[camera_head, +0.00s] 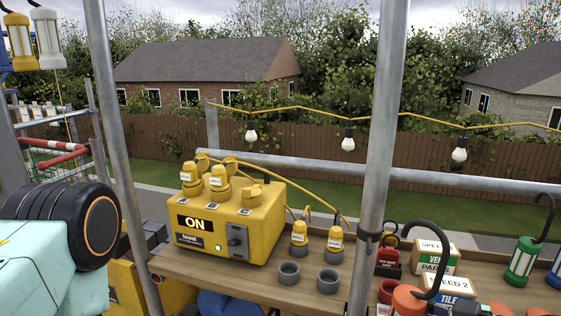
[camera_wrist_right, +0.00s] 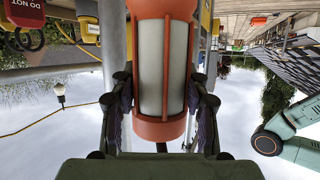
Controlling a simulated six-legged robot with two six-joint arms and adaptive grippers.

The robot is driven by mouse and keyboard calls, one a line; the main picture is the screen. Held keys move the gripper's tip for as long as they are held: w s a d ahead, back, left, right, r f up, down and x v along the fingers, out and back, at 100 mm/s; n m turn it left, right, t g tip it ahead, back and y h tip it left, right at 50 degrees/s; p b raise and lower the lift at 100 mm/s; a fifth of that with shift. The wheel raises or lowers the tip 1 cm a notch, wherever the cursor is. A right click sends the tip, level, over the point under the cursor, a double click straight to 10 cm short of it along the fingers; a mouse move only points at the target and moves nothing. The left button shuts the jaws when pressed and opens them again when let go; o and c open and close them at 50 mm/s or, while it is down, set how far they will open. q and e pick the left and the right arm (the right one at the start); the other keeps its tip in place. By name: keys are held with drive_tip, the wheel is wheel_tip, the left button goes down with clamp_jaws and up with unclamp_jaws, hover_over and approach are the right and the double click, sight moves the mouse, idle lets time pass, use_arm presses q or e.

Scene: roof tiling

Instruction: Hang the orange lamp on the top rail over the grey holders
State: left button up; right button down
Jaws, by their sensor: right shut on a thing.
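My right gripper (camera_wrist_right: 160,105) is shut on the orange lamp (camera_wrist_right: 160,65), with one finger on each side of its pale, orange-ribbed body. In the head view the orange lamp (camera_head: 408,299) shows at the bottom right, with its dark hook (camera_head: 432,262) curving up. A horizontal grey rail (camera_head: 300,166) runs behind the bench, apart from the hook. Two empty grey holders (camera_head: 327,281) stand on the bench; others hold yellow connectors (camera_head: 299,236). The right fingers do not show clearly in the head view. My left gripper is not in view.
An upright pole (camera_head: 381,150) stands between the grey holders and the lamp; another pole (camera_head: 115,150) is further left. A yellow power box (camera_head: 230,220) sits on the bench. A bulb string (camera_head: 348,137) hangs behind.

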drive_tip(key=s+a+f+n+g+y+b, duration=0.1)
drive_tip(key=s+a+f+n+b, duration=0.1)
drive_tip(key=s+a+f+b, duration=0.2)
drive_tip(key=shift+s+a+f+g+y+b, duration=0.15)
drive_tip(key=shift+a+f+g+y+b, duration=0.25)
drive_tip(key=shift+f+b, duration=0.45)
drive_tip(key=shift+s+a+r, duration=0.1)
drive_tip(key=shift+a+r, duration=0.05)
drive_tip(key=shift+a, duration=0.05)
drive_tip(key=shift+d, duration=0.1)
